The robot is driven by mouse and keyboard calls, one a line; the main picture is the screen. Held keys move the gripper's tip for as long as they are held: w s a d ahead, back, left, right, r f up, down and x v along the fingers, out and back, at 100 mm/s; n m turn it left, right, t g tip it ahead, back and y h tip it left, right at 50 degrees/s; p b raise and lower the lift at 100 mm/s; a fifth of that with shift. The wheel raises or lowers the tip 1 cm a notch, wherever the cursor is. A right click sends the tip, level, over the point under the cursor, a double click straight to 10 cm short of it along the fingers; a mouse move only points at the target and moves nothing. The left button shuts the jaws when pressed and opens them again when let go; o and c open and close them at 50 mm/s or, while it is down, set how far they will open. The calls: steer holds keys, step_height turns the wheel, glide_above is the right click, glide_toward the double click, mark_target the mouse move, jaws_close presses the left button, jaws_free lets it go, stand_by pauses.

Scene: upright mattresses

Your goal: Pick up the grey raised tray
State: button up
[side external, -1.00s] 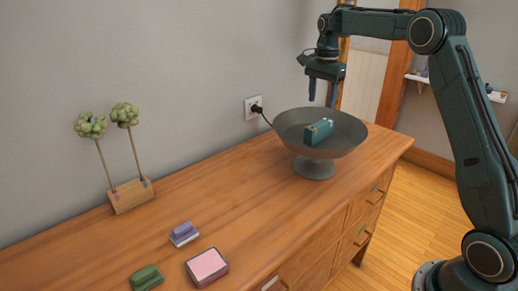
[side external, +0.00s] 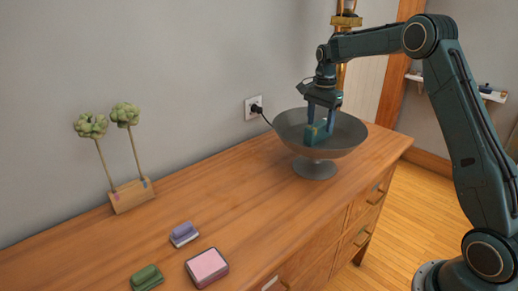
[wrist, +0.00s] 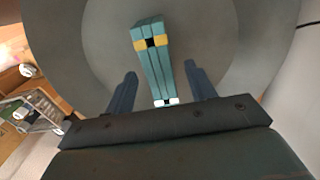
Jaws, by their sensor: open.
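The grey raised tray (side external: 345,140) is a round, wide metal bowl on a short foot, standing on the wooden dresser near its right end. A teal block with yellow and black marks (side external: 315,133) stands inside the bowl; it also shows in the wrist view (wrist: 152,55). My gripper (side external: 321,121) is open and points down into the bowl. Its fingers are on either side of the block's near end in the wrist view (wrist: 163,85), with gaps between. Whether the fingers touch the bowl cannot be told.
On the dresser (side external: 250,195) lie a purple-topped block (side external: 184,233), a pink pad (side external: 207,267) and a green block (side external: 147,277). A wooden holder with two green flower heads (side external: 131,194) stands at left. A plug (side external: 257,109) is in the wall behind the bowl.

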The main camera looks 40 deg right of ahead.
steer(key=shift+f, duration=1.25)
jaws_close()
steer(key=shift+r, duration=0.15)
stand_by(0.6)
